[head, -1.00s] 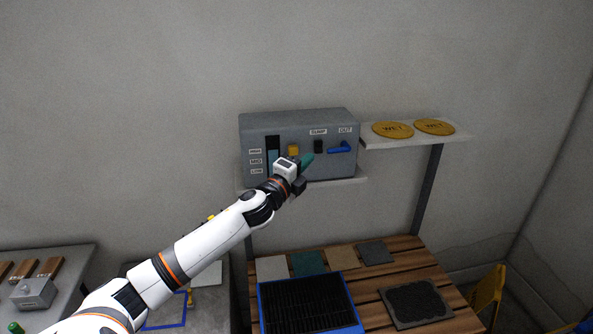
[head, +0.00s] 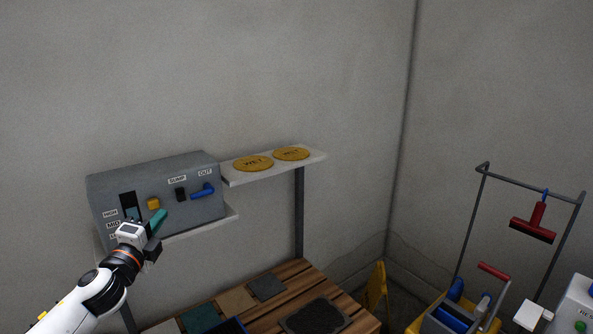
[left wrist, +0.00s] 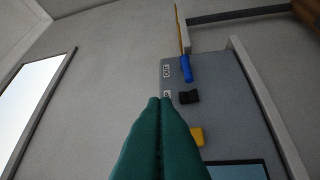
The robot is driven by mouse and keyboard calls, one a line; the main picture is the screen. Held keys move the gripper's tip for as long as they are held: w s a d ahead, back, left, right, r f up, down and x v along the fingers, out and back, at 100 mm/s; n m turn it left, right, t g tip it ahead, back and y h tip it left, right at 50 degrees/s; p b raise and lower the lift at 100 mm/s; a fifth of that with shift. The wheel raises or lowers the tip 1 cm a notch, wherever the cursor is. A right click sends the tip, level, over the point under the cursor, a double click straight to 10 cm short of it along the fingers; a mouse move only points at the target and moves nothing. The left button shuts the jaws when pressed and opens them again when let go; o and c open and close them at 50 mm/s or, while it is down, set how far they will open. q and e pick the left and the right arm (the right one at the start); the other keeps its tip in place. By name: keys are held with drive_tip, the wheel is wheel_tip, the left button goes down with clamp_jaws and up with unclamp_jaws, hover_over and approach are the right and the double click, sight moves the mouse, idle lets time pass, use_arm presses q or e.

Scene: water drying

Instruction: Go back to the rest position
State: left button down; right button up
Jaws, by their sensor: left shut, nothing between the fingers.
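My left gripper (head: 159,222) is at the left of the head view, in front of the grey control box (head: 160,180). Its green fingers are shut together with nothing between them, as the left wrist view (left wrist: 160,101) also shows. The box carries a yellow button (head: 154,203), a black switch (head: 181,195) and a blue lever (head: 203,190); these also show in the left wrist view beyond the fingertips. I cannot tell whether the fingertips touch the box. My right gripper is not in view.
The box stands on a wall shelf. A higher shelf (head: 315,157) holds two yellow discs (head: 254,163) marked WET. Below is a slatted wooden table (head: 300,272) with sample tiles and a dark mat (head: 316,316). At right are a rack with a red squeegee (head: 535,224) and a yellow cart (head: 430,322).

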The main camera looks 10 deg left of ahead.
use_arm(q)
drive_tip(key=s+d+f+n+g+y, duration=0.1)
drive_tip(key=s+d+f+n+g, duration=0.3)
drive_tip(key=f, duration=0.5)
drive_tip(key=s+d+f+n+g+y, duration=0.1)
drive_tip(key=s+d+f+n+g, duration=0.2)
drive_tip(key=s+d+f+n, duration=0.5)
drive_tip(key=s+d+f+n+g+h, duration=0.25)
drive_tip(key=s+d+f+g, duration=0.3)
drive_tip(key=s, duration=0.55)
drive_tip(key=s+d+f+n+g+h, duration=0.1)
drive_tip(key=s+d+f+n+g, duration=0.35)
drive_tip(key=s, duration=0.55)
wheel_tip(320, 180, down, 28)
drive_tip(key=r+m, duration=0.1)
drive_tip(key=m, duration=0.1)
drive_tip(key=s+a+f+g+b, duration=0.1)
drive_tip(key=s+a+f, duration=0.1)
drive_tip(key=s+f, duration=1.5)
drive_tip(key=shift+s+f+g+b, duration=0.3)
drive_tip(key=shift+s+f+b, duration=0.1)
drive_tip(key=shift+f, duration=0.35)
